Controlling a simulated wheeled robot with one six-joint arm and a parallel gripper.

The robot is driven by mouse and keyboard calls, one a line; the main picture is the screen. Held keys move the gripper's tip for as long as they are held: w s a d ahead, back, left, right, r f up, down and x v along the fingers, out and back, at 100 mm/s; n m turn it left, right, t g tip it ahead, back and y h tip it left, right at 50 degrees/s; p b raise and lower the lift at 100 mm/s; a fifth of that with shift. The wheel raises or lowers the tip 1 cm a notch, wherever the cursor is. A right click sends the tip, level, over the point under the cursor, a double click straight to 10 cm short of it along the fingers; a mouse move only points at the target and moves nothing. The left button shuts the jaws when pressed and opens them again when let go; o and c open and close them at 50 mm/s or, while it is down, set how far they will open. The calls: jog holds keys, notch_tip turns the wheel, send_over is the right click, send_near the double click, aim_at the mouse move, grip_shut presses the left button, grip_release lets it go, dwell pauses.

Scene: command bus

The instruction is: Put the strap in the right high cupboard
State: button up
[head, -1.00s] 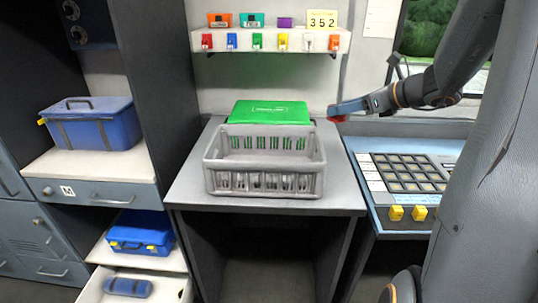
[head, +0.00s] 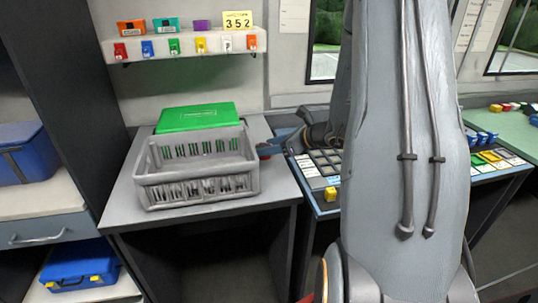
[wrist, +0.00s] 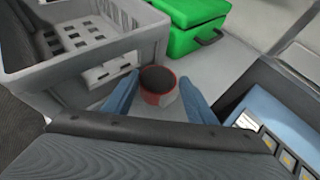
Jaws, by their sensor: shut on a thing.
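My gripper (wrist: 160,82) has two blue fingers, shut on a small round red thing with a dark top, which looks like the rolled strap (wrist: 157,94). In the head view the gripper (head: 270,149) is beside the right side of the grey crate, and the strap shows as a small red patch (head: 264,156) at its tip. My arm hides much of the right of the head view. I cannot make out a high cupboard in either view.
A grey crate (head: 195,186) and a green case (head: 197,117) stand on the grey table (head: 125,205). A keypad desk (head: 322,193) is right of it. A shelf (head: 185,45) with coloured tags hangs above. Blue cases (head: 80,262) sit in the left unit.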

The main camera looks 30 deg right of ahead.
jog(key=shift+f+p, duration=0.35)
jog(key=shift+f, duration=1.4)
jog(key=shift+f, duration=0.1)
jog(key=o, duration=1)
jog(key=shift+c, duration=0.2)
